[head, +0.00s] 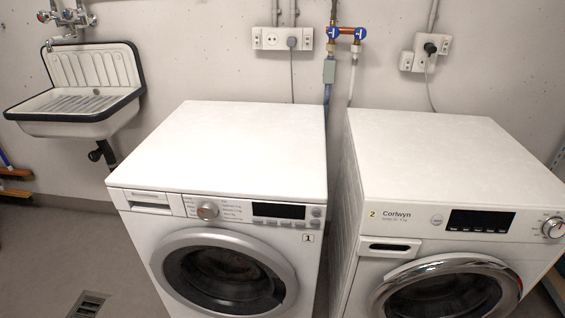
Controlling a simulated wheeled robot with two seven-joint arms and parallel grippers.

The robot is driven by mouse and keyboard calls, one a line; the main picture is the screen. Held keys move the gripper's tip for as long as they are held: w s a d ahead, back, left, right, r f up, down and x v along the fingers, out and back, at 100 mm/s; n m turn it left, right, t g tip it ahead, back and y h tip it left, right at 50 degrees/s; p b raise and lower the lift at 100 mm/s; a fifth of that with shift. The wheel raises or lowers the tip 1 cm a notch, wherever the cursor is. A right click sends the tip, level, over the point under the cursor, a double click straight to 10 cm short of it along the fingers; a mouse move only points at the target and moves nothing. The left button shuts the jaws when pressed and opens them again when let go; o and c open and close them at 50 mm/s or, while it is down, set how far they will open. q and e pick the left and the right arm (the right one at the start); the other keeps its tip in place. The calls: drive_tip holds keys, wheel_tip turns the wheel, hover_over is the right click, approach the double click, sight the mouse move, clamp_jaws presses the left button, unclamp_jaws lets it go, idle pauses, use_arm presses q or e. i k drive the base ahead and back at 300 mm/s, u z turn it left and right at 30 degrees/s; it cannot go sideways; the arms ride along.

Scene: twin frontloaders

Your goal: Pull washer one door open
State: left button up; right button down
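Washer one (222,207) is the white front loader at the left, with a small "1" label at the right of its panel. Its round door (222,275) has a wide silver ring around dark glass. The door appears shut, and its lower edge is cut off by the bottom of the head view. A silver dial and a dark display sit on the panel above the door. Neither of my grippers shows in the head view.
A sink (90,92) hangs on the wall at the back left. A floor drain (88,304) lies at the lower left, with open floor around it. Brooms (15,180) stand at the left edge.

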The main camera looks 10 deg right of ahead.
sight(217, 273)
drive_tip(key=k, duration=0.5)
drive_tip(key=u, duration=1.8)
drive_tip(key=i, duration=1.1)
drive_tip(key=z, duration=1.9)
